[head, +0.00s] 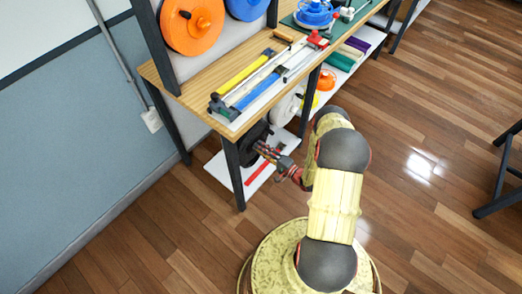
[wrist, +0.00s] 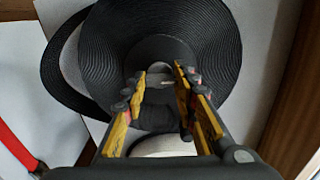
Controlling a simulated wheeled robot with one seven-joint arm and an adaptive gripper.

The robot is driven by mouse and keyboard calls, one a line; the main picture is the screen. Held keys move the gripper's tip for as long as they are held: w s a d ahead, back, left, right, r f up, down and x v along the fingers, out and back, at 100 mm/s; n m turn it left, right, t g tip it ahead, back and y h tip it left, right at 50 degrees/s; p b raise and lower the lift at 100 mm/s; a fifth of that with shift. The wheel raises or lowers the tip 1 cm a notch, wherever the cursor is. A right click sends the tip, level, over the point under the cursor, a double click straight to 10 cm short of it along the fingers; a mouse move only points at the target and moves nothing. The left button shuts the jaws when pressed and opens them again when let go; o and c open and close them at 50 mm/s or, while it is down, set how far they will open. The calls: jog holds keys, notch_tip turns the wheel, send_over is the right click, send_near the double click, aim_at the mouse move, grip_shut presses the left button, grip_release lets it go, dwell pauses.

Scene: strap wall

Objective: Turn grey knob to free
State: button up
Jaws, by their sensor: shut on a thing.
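A black ribbed strap reel (wrist: 215,50) fills the upper middle of the wrist view. In the head view this reel (head: 248,146) sits under the near end of the wooden bench, partly hidden by my gripper. The small grey knob (wrist: 158,68) shows at the reel's hub, between my fingertips, and is partly hidden by them. My gripper (wrist: 159,77) has its yellow and black fingers at both sides of the knob, shut on it. In the head view my gripper (head: 268,152) reaches in below the bench top. I cannot tell the knob's turned position.
A dark bench leg (head: 232,172) stands close left of my gripper. A white reel (head: 286,106) is behind. Open wooden floor lies to the right.

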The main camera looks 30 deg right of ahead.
jog(key=shift+n, duration=0.4)
jog(key=o, duration=1.2)
jog(key=shift+c, duration=0.2)
jog(key=v, duration=1.2)
